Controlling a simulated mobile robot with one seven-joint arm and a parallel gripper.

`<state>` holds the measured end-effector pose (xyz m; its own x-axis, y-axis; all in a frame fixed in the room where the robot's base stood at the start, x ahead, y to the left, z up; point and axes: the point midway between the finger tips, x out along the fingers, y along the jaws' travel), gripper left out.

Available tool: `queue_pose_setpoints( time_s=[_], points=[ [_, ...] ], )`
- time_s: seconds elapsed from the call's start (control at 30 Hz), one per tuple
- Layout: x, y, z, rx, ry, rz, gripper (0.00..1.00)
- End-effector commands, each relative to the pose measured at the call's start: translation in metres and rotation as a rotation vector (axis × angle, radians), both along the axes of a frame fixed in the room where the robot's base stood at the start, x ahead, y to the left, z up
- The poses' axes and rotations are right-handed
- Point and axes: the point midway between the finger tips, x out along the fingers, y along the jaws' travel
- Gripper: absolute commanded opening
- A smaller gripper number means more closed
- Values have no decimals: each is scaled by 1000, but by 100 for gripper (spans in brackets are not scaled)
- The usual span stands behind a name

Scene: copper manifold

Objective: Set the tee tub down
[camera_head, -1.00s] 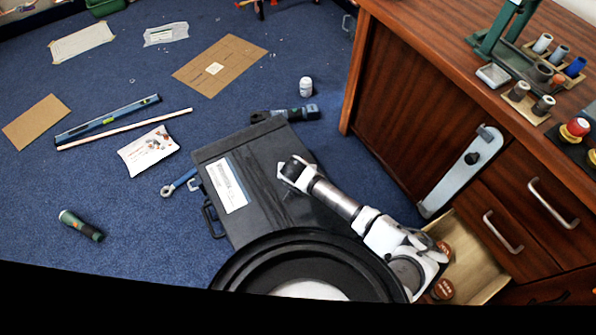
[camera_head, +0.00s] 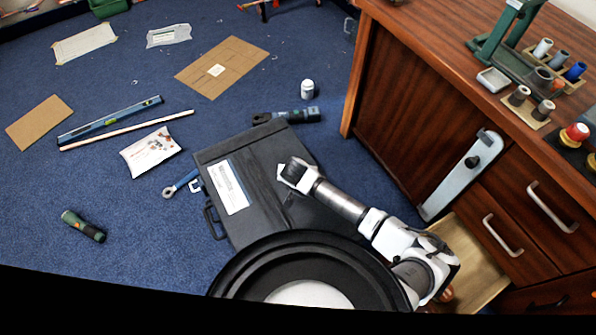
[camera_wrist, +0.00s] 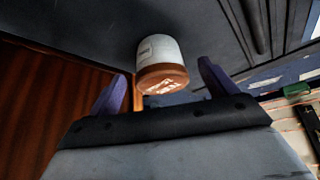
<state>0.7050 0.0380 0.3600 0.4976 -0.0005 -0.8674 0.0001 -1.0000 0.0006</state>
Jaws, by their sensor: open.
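In the wrist view, a tub (camera_wrist: 160,50) with a white label and a copper-brown end facing me shows just beyond my fingertips. The print on it is too blurred to read. My gripper (camera_wrist: 163,70) is open, with one purple finger on each side of the tub and visible gaps between. A dark surface lies behind the tub; I cannot tell whether the tub rests on it. In the head view my arm covers part of the open drawer (camera_head: 478,262), and the gripper's fingers cannot be made out. A small red-brown patch (camera_head: 447,295) shows beside the arm there.
A black case (camera_head: 270,150) lies on the carpet by the wooden cabinet (camera_head: 400,110). A white bottle (camera_head: 307,88), a power tool (camera_head: 290,115) and a wrench (camera_head: 180,184) lie around it. Carpet is clear at the left, near the green torch (camera_head: 83,225).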

Motion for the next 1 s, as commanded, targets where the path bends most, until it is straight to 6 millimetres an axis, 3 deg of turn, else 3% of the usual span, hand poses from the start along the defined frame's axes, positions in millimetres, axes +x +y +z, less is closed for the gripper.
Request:
queue_pose_setpoints(
  time_s=[0.03,0.2,0.4,0.87,1.0],
  points=[
    [-5,-1,14,0,-3,1,84],
    [-24,0,45,0,-3,2,84],
    [-39,0,70,0,-1,1,84],
    [-45,1,77,3,2,-1,84],
    [-68,17,66,87,70,-30,84]
  ],
)
